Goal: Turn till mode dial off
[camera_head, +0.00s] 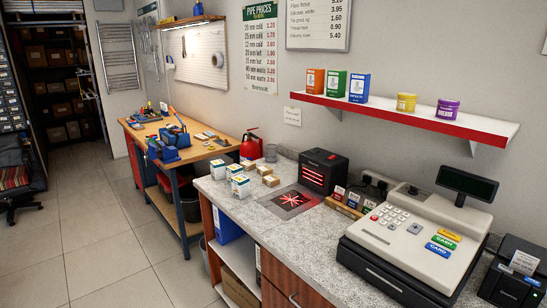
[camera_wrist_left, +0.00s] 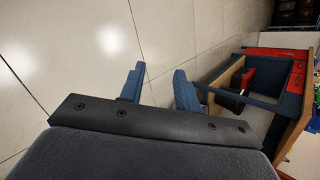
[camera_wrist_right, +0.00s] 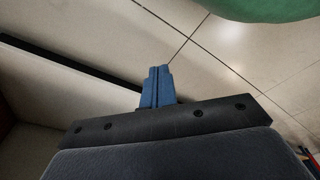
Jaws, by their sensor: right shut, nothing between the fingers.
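The till (camera_head: 405,240) is a pale cash register on the right of the grey counter in the head view. It has a keypad, coloured keys and a raised dark display (camera_head: 467,184). A small dark round part (camera_head: 413,190) on its upper back may be the mode dial; its setting is too small to read. Neither gripper shows in the head view. My left gripper (camera_wrist_left: 158,84) has its fingers apart and empty, above the floor. My right gripper (camera_wrist_right: 158,82) has its fingers together with nothing between them. The till shows in neither wrist view.
A black printer (camera_head: 515,270) stands right of the till. A black scanner box (camera_head: 323,172), a scan plate (camera_head: 290,201) and several small boxes (camera_head: 240,187) are to its left. A red-edged shelf (camera_head: 410,116) hangs above. A green rounded thing (camera_wrist_right: 262,8) is near my right gripper.

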